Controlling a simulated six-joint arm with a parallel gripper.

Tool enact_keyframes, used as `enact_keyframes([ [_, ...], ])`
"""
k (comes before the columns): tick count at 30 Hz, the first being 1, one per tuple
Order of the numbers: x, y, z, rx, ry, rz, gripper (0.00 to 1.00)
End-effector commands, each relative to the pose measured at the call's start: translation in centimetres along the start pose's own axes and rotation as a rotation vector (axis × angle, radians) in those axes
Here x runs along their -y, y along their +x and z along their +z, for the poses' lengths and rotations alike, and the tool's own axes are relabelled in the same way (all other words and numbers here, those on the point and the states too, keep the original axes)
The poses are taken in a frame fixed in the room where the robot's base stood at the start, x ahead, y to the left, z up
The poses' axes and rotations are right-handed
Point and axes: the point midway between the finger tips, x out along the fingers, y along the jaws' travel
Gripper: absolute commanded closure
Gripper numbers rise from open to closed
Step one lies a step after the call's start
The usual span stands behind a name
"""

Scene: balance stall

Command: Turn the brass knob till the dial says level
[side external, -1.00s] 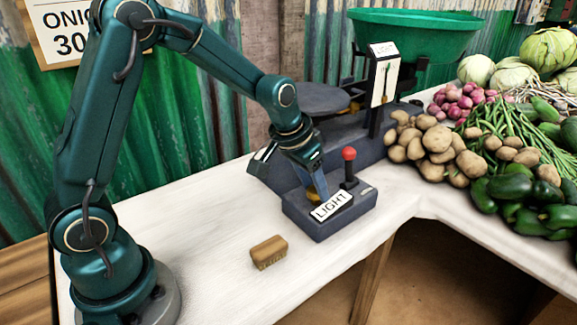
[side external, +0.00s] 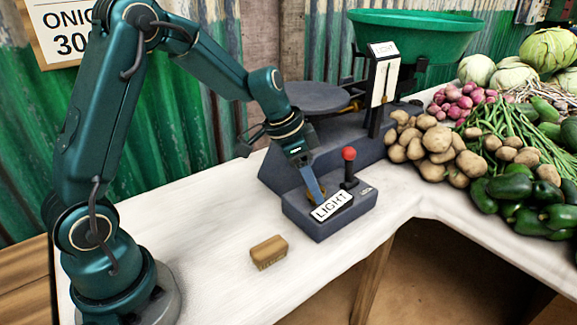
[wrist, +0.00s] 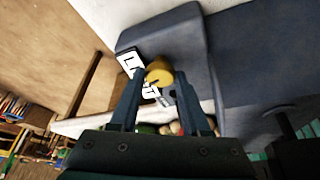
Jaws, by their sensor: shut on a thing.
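The brass knob (wrist: 158,73) sits on the dark control box (side external: 318,226) of the scale and shows between my fingers in the wrist view. My gripper (side external: 319,196) points down over the box, its fingers shut on the knob. In the side view the fingers mostly hide the knob. A white plate on the box front (side external: 331,205) reads LIGHT. The upright dial plate (side external: 383,80) carries a small sign (side external: 383,49) on top, too small to read surely now, and a pointer I cannot read exactly.
A red-topped lever (side external: 349,155) stands just right of my gripper. The scale has a dark round plate (side external: 316,97) and a green pan (side external: 415,36). A wooden block (side external: 268,252) lies on the white counter (side external: 215,240). Potatoes (side external: 440,140) and other vegetables crowd the right.

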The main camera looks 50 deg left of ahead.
Motion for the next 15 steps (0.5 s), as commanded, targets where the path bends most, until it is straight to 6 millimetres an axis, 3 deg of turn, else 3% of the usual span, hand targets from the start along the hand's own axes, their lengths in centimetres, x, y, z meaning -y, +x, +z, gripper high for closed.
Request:
enact_keyframes([
  [10, 0.00, -0.01, 0.09, 0.003, 0.003, 0.002, 1.00],
  [11, 0.00, -0.01, 0.09, 0.003, 0.003, 0.002, 0.49],
  [12, 0.01, -0.01, 0.09, 0.002, 0.003, 0.002, 0.34],
  [13, 0.00, -0.01, 0.09, 0.002, 0.003, 0.002, 0.24],
  [15, 0.01, -0.01, 0.07, 0.002, 0.002, 0.001, 0.24],
])
